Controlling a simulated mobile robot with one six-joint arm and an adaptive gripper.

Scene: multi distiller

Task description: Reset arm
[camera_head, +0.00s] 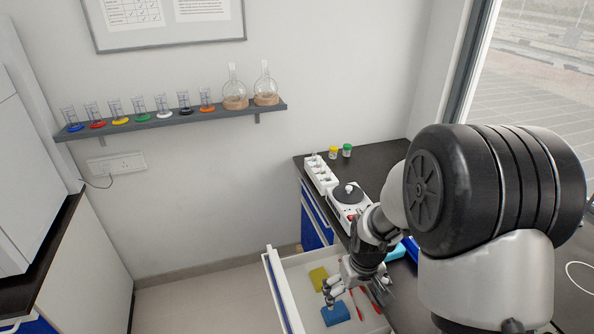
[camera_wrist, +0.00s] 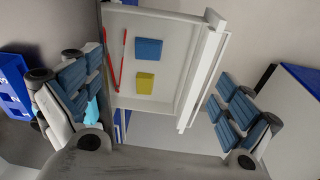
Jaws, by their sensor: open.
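My gripper (camera_head: 337,291) hangs over the open white drawer (camera_head: 278,292) at the bottom of the head view. In the wrist view my gripper (camera_wrist: 160,108) has its two padded fingers wide apart at left and right, with nothing between them. Below it, the drawer's inside holds a blue block (camera_head: 335,315), a yellow block (camera_head: 318,277) and thin red items (camera_head: 357,303). The wrist view also shows the blue block (camera_wrist: 148,49) and the yellow block (camera_wrist: 145,82). Part of the drawer is hidden by my arm.
A dark bench (camera_head: 379,164) behind my arm carries a white tube rack (camera_head: 320,174), a white device with a round plate (camera_head: 347,196), and a yellow-capped jar (camera_head: 333,152) and a green-capped jar (camera_head: 347,150). A wall shelf (camera_head: 180,117) holds glassware. The floor left of the drawer is clear.

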